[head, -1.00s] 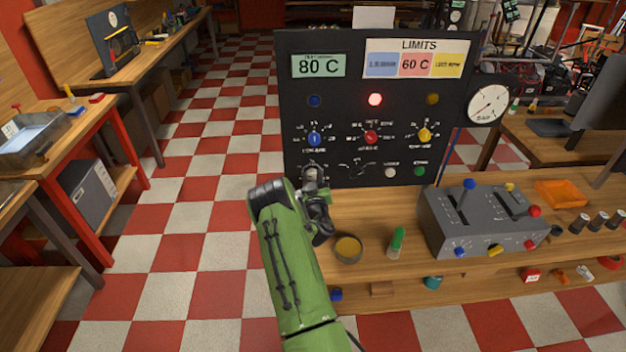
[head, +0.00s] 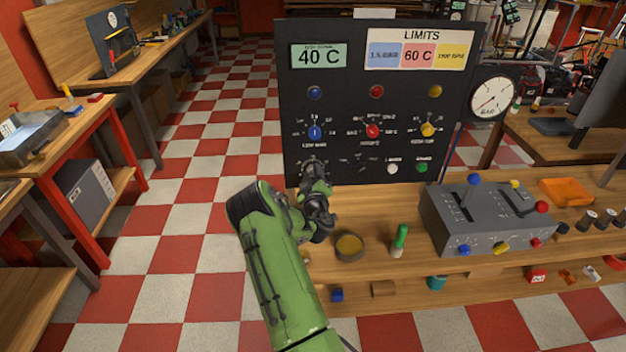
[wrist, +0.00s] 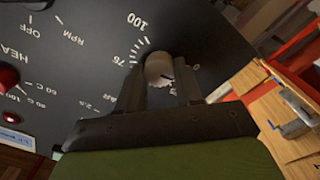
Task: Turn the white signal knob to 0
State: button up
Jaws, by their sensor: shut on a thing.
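The white signal knob (wrist: 159,69) shows in the wrist view between the two fingers of my gripper (wrist: 160,85), which is shut on it. A printed scale with the numbers 100 and 75 curves beside the knob, and lower numbers are partly hidden by the fingers. I cannot make out where the knob points. In the head view my gripper (head: 314,172) is at the lower left of the black panel (head: 300,92) and hides the knob. The green display (head: 319,56) on the panel reads 40 C.
The panel carries blue (head: 315,132), red (head: 373,131) and yellow (head: 428,129) knobs. White (head: 392,168) and green (head: 422,167) buttons sit right of my gripper.

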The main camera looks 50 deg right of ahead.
jog(key=shift+f+n+b, duration=0.1)
jog(key=shift+n+b, duration=0.25)
jog(key=shift+n, duration=1.35)
jog(key=o, duration=1)
jog(key=shift+o, duration=0.2)
jog(key=shift+a, duration=0.1)
jog(key=b+v, duration=1.3)
jog(key=v, duration=0.2)
jog(key=shift+s+a, duration=0.25)
